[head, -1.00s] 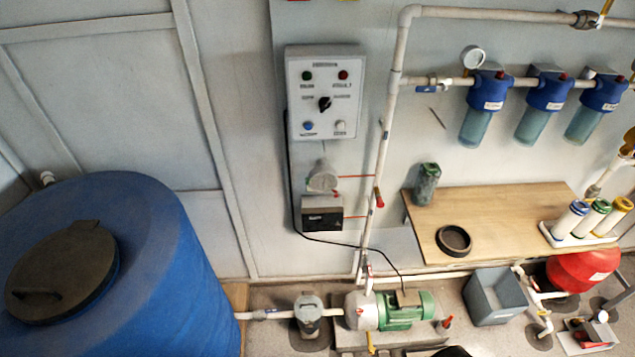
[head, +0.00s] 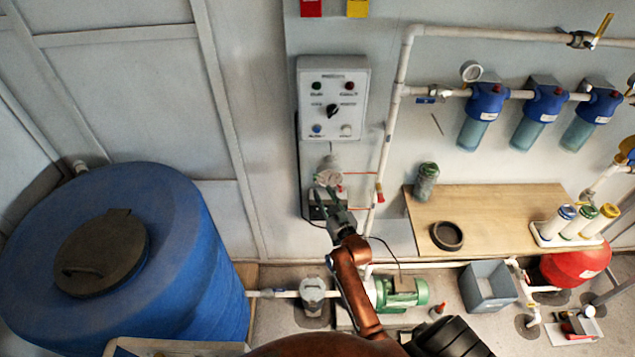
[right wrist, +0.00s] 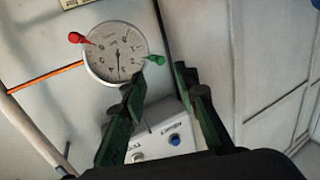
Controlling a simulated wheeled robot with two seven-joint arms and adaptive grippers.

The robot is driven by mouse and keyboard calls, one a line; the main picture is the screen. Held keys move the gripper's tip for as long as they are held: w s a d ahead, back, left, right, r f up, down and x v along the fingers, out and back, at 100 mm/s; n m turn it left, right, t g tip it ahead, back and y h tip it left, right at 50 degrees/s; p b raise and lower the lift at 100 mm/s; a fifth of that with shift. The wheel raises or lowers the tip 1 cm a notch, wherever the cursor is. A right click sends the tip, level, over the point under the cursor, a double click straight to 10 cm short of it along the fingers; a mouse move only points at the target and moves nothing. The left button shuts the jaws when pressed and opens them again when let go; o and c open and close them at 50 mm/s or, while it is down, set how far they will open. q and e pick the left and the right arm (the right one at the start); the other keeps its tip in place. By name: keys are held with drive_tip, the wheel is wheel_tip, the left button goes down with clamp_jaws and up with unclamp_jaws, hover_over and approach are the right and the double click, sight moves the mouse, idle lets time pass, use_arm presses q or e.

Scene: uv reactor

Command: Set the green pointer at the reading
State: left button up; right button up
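The pressure gauge (right wrist: 117,53) has a round white dial with a dark needle pointing down in the right wrist view. The green pointer (right wrist: 156,59) sticks out at the dial's right rim there, and a red pointer (right wrist: 77,38) at its upper left rim. In the head view the gauge (head: 329,174) is on the wall below the control box. My right gripper (right wrist: 163,84) is open and empty, its dark green fingers apart just below the green pointer; I see no contact. It also shows in the head view (head: 327,195), in front of the gauge's lower part. My left gripper is out of view.
The control box (head: 334,78) with a knob and buttons is on the wall above the gauge. A vertical pipe (head: 392,125) runs to the right. Blue filters (head: 488,102), a wooden bench (head: 500,205) and a green pump (head: 400,293) lie right; a blue tank (head: 190,245) stands left.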

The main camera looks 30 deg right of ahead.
sight(315, 178)
drive_tip(key=w+d, duration=0.1)
drive_tip(key=w, duration=0.5)
drive_tip(key=shift+w, duration=0.2)
drive_tip(key=shift+c, duration=0.7)
clamp_jaws()
drive_tip(key=shift+a+f, duration=0.1)
